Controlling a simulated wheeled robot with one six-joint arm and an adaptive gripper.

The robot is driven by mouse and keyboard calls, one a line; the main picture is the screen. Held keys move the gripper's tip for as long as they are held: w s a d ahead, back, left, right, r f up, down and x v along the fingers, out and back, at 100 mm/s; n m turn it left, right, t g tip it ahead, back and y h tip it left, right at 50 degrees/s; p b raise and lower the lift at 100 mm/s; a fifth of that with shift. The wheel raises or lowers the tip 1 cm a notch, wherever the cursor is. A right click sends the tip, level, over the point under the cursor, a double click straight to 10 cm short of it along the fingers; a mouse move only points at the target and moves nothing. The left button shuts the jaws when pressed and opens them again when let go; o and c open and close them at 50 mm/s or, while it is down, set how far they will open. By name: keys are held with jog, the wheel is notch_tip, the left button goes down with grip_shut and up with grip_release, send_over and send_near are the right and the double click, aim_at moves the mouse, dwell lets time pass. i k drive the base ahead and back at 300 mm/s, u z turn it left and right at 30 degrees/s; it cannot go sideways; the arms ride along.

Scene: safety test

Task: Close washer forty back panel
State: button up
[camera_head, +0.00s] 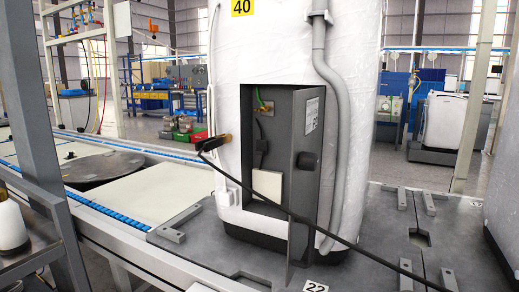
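The washer (278,50) stands upright in the middle, wrapped in white film, with a yellow label marked 40 at its top. Its dark grey back panel (304,190) stands open, swung outward at the right side of the opening. The panel carries a white label and a black block. Inside the opening (262,150) I see a green wire, a dark connector and a pale block. A black lead or rod (330,226) crosses in front of the panel's lower part. My gripper is not visible.
The washer stands on a grey platform (375,235) with small raised blocks. A grey hose (335,90) runs down its right side. A conveyor with a round dark plate (103,167) lies left. A grey post (40,110) is near left. Another white machine (444,118) stands behind right.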

aim_at(308, 105)
jog(key=z, duration=1.15)
jog(key=k, duration=0.85)
jog(key=u, duration=1.8)
